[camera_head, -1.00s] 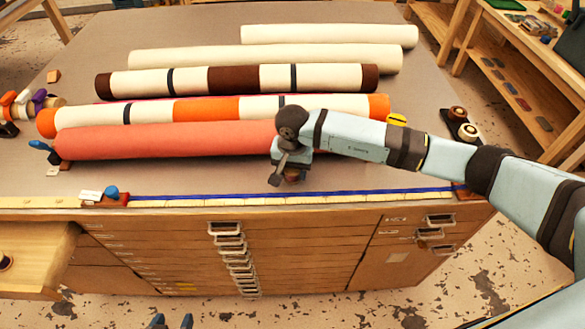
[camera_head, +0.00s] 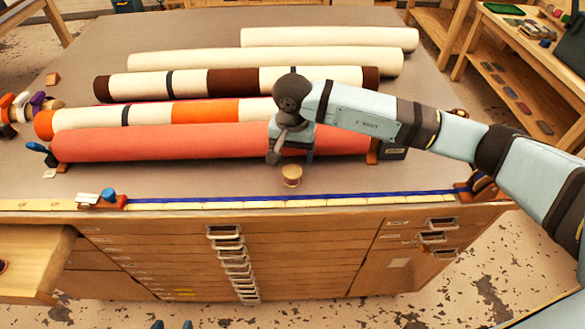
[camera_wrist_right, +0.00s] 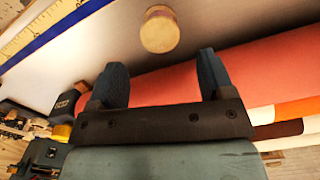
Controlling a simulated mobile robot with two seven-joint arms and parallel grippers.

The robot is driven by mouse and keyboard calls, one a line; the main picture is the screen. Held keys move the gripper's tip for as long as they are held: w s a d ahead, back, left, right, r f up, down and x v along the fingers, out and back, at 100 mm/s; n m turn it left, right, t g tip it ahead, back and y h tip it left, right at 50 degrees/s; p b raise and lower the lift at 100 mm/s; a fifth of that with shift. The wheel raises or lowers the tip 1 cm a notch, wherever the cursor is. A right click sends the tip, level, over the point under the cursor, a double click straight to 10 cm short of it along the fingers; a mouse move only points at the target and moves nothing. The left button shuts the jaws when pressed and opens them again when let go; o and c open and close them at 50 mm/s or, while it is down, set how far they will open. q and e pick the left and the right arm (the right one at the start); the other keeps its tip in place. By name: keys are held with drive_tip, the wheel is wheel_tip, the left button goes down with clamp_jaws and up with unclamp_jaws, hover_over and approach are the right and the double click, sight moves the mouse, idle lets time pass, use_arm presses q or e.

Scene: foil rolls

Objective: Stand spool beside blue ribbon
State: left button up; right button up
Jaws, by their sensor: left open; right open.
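The small wooden spool (camera_head: 292,176) stands upright on the table, just behind the blue ribbon (camera_head: 330,197) and apart from it. The ribbon lies along the front edge beside a pale measuring strip. My right gripper (camera_head: 291,158) is open, raised above and just behind the spool. In the right wrist view the spool (camera_wrist_right: 160,30) lies beyond the open fingertips (camera_wrist_right: 161,62), with clear space between, and the ribbon (camera_wrist_right: 48,33) shows at upper left. Only the fingertips of my left gripper (camera_head: 172,325) show at the bottom edge; they are apart and empty.
A red roll (camera_head: 165,143) lies right behind the right gripper. Striped rolls (camera_head: 235,81) and cream rolls (camera_head: 265,58) lie farther back. A wooden block with a blue knob (camera_head: 108,197) sits at the ribbon's left end. The table around the spool is clear.

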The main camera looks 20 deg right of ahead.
sight(293, 171)
drive_tip(key=shift+r+b, duration=0.3)
drive_tip(key=shift+r, duration=2)
